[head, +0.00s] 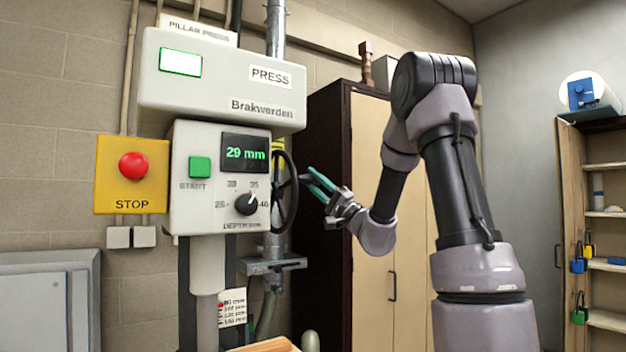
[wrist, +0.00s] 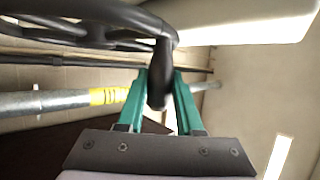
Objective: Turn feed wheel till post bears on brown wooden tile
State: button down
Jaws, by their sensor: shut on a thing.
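The black feed wheel (head: 284,192) is on the right side of the press control box. Its rim and dark crank handle (wrist: 160,78) show close up in the wrist view. My gripper (head: 309,176) has teal fingers, and in the wrist view (wrist: 160,80) they are shut on the handle, one on each side. The pale grey post (head: 207,275) points down below the box; its lower end is cut off by the frame. A light brown wooden surface (head: 266,344) shows at the bottom edge. I cannot tell whether it is the tile, or see any contact with the post.
The green display (head: 246,153) reads 29 mm, above a depth dial (head: 246,204). A green start button (head: 200,167) and a yellow stop box (head: 132,175) are to the left. A metal pipe (head: 275,130) and a tall cabinet (head: 370,180) stand behind the wheel.

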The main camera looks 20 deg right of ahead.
jog(key=shift+f, duration=0.15)
jog(key=c, duration=0.6)
grip_release()
jog(key=shift+w, duration=0.1)
jog(key=v, duration=1)
jog(key=shift+d+f, duration=0.2)
jog(key=shift+f, duration=0.05)
